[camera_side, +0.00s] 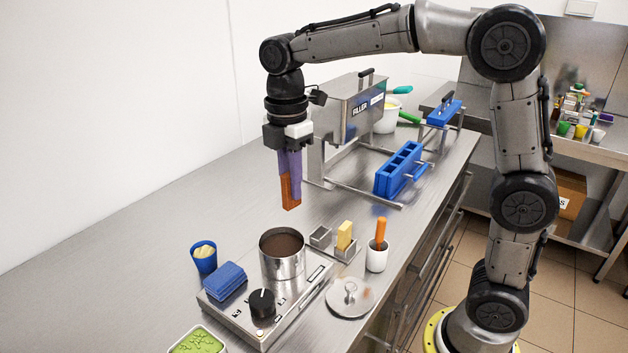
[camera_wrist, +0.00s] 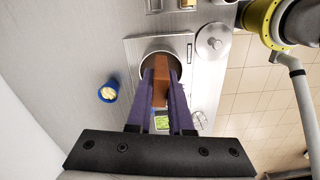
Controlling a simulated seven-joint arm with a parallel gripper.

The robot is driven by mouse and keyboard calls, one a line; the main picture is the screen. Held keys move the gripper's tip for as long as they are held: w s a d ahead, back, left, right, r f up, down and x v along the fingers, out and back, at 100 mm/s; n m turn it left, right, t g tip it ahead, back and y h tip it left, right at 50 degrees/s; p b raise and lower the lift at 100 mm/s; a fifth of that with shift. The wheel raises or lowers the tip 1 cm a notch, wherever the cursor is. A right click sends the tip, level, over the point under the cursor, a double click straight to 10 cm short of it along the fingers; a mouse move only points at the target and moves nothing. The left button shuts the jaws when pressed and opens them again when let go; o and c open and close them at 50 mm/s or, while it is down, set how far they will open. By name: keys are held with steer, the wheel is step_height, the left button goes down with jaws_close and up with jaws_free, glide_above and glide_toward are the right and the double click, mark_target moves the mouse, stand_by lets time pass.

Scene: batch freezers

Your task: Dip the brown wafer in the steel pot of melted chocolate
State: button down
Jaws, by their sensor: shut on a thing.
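My gripper (camera_side: 289,172) has purple fingers and is shut on the brown wafer (camera_side: 290,194), which hangs upright below the fingertips. The steel pot (camera_side: 283,265) stands on a hotplate and holds dark brown chocolate (camera_side: 283,245). In the side view the wafer's lower end is above the level of the pot's rim, clear of the chocolate. In the wrist view the wafer (camera_wrist: 160,88) lies between the fingers (camera_wrist: 161,80), and the pot (camera_wrist: 147,64) shows behind it, partly hidden by fingers and wafer.
A blue cup (camera_side: 203,258) is left of the pot. The filler machine (camera_side: 352,110) stands behind.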

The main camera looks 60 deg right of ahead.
steer(key=shift+n, duration=0.6)
steer(key=shift+a+f, duration=0.6)
steer(key=shift+f, duration=1)
steer(key=shift+a+f, duration=0.65)
steer(key=shift+f, duration=1)
steer(key=shift+a+f, duration=0.6)
steer(key=shift+f, duration=1)
step_height(320, 180, up, 8)
steer(key=shift+r, duration=0.2)
